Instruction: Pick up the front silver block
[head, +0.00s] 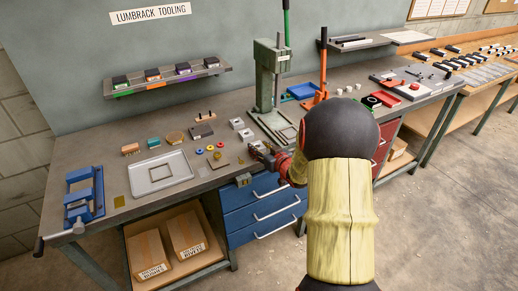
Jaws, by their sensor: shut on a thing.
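Silver blocks stand in a short row on the bench, left of the green fly press (268,75). The back silver block (237,123) and the middle silver block (246,134) stand clear of my gripper. My gripper (260,151) reaches in from the right, low over the bench near its front edge. It is shut on the front silver block (257,145), which is partly hidden by the fingers. The view is too small to tell whether the block is lifted off the bench.
A grey tray (160,185) and a blue vise (83,203) are on the left of the bench. Coloured rings (210,148) lie left of the blocks. An orange lever press (322,70) stands behind my arm. Blue drawers (270,205) are below.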

